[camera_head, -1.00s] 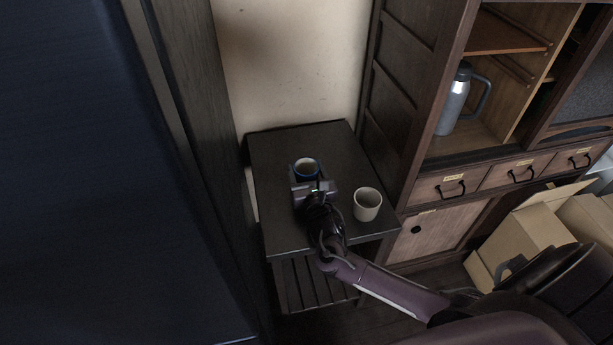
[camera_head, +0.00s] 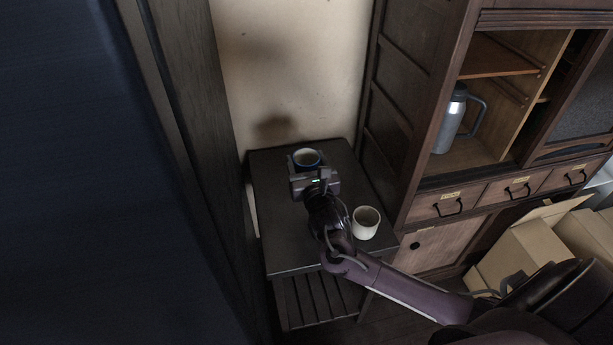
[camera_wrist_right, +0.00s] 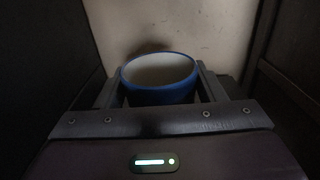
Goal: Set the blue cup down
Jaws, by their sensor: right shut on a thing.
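The blue cup (camera_head: 306,158), with a pale inside, is upright in my right gripper (camera_head: 307,166), over the back part of the small dark table (camera_head: 290,232). In the right wrist view the blue cup (camera_wrist_right: 160,94) sits between the two fingers of my right gripper (camera_wrist_right: 160,84), which is shut on it. It appears held above the tabletop, with a dark shadow on the wall behind; its base is hidden by the gripper. My left gripper is not in view.
A white cup (camera_head: 366,223) stands on the table's right side, near my right forearm. A wall (camera_head: 290,70) is behind the table, and a wooden cabinet (camera_head: 400,120) with a grey jug (camera_head: 451,122) is at the right. The table's front left is clear.

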